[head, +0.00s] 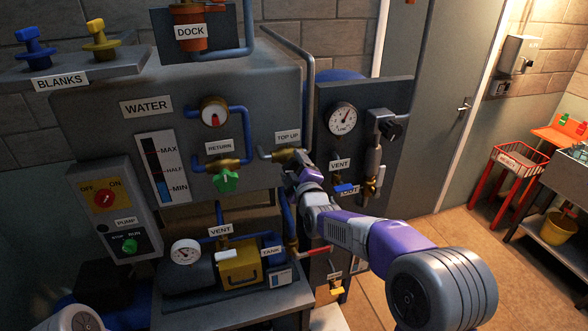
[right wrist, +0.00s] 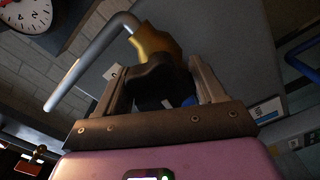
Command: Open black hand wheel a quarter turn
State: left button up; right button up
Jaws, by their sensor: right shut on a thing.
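The black hand wheel (right wrist: 158,75) sits on a brass valve body (right wrist: 155,42) with a bent grey pipe, in the right wrist view. My right gripper (right wrist: 157,82) is shut on the wheel, one finger on each side. In the head view my right gripper (head: 297,166) is at the brass valve (head: 283,156) under the TOP UP label (head: 287,136). There the gripper and arm hide the wheel, so its turn angle cannot be told. My left gripper is not in view.
A panel (head: 322,112) with a gauge, another dark knob (head: 392,128) and small valves stands just right of my gripper. A green-handled valve (head: 226,180) is to the left. Below is a yellow box (head: 240,264). Open floor (head: 445,240) lies at right.

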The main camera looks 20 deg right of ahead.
jog(key=shift+r+n, duration=0.1)
jog(key=shift+n, duration=1)
jog(key=o, duration=1)
jog(key=shift+c, duration=0.2)
jog(key=shift+s, duration=0.1)
jog(key=s, duration=0.7)
jog(key=shift+s, duration=0.2)
jog(key=shift+d, duration=0.1)
